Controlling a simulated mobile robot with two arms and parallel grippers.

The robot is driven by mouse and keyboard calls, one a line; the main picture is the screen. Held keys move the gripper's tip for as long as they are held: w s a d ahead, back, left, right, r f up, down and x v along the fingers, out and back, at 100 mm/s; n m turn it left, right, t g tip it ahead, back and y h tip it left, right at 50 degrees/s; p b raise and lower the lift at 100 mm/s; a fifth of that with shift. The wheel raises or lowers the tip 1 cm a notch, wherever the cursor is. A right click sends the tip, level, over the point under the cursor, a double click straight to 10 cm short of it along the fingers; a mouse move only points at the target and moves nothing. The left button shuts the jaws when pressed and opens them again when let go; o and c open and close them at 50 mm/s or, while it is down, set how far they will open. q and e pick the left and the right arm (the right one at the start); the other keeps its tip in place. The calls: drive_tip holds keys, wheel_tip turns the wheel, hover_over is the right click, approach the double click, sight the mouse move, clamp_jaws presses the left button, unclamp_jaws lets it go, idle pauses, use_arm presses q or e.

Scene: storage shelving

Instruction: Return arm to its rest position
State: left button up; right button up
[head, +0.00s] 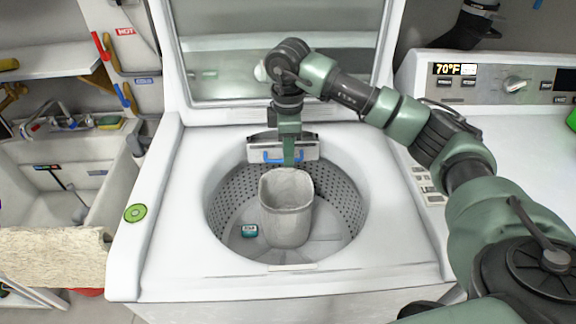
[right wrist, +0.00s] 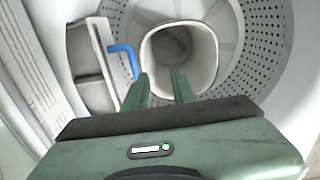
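My right arm reaches in from the right in the head view, bent over the open top-loading washer (head: 150,240). My right gripper (head: 289,160) points down at the back of the drum, just above the back rim of a grey bin (head: 287,222). In the right wrist view, its two fingers (right wrist: 162,88) stand apart with nothing visibly held between them. The bin (right wrist: 202,62) is beyond the fingertips there; whether they touch its rim I cannot tell. The bin stands upright in the drum. My left gripper is not in view.
The raised lid (head: 280,75) stands behind my right arm. A small teal item (head: 249,231) lies in the drum. A green round object (head: 135,213) is on the washer's left edge. A control panel (head: 500,83) is at right, a sink (head: 60,180) at left.

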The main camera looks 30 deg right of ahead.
drive_tip(key=shift+r, duration=0.5)
